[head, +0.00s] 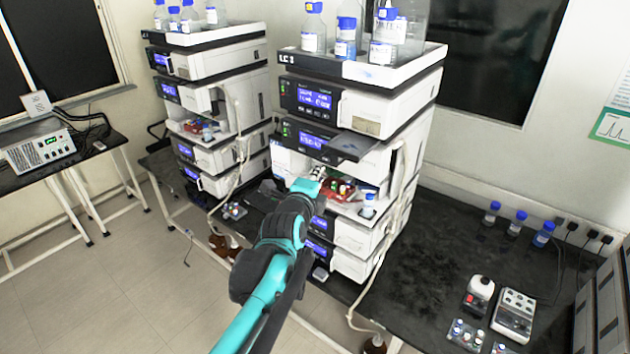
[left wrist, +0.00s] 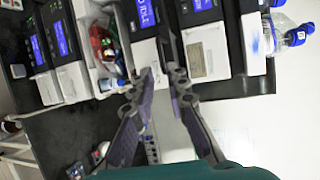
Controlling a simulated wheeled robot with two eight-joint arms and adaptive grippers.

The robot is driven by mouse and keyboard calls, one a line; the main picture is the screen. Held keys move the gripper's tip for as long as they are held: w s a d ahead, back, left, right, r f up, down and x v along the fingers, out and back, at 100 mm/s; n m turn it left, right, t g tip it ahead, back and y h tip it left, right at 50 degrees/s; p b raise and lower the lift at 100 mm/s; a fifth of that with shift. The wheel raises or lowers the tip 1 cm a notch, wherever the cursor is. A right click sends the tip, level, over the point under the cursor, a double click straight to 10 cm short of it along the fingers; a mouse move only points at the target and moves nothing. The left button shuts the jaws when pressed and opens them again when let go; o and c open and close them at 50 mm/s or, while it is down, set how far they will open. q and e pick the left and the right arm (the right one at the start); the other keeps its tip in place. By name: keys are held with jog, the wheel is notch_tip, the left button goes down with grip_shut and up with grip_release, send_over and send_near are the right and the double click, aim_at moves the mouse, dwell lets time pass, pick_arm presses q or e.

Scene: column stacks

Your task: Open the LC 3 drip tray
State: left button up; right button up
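The LC 3 stack (head: 345,85) stands on the dark bench, its label on the white-edged top tray. My left gripper (head: 303,186) is in front of this bay. In the left wrist view its two fingers (left wrist: 163,75) are apart, with white module fronts behind them and nothing clearly held. My right gripper is out of view.
Another instrument stack (head: 210,63) stands close on the left. Bottles (head: 347,40) stand on the LC 3 top. A pale tube (head: 403,190) hangs at its right side. Blue-capped bottles (head: 517,222) and small devices (head: 513,312) are on the right bench, which has clear room between.

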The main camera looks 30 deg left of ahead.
pick_arm(q)
jog(key=shift+v, duration=1.2)
jog(key=s+d+f+n+g+h+b, duration=0.1)
jog(key=s+d+f+n+b, duration=0.4)
jog(key=f+b, duration=0.5)
jog(key=s+d+f+n+g+h+b, duration=0.2)
jog(key=f+b, duration=0.8)
jog(key=f, duration=1.2)
jog(key=s+d+f+n+g+h+b, duration=0.1)
jog(key=s+d+f+n+g+b, duration=0.3)
jog(key=f, duration=1.2)
jog(key=s+d+n+b, duration=0.4)
jog(key=s+d+b, duration=0.2)
jog(key=d, duration=0.1)
jog(key=shift+s+g+h, duration=0.2)
jog(key=shift+g+h, duration=0.2)
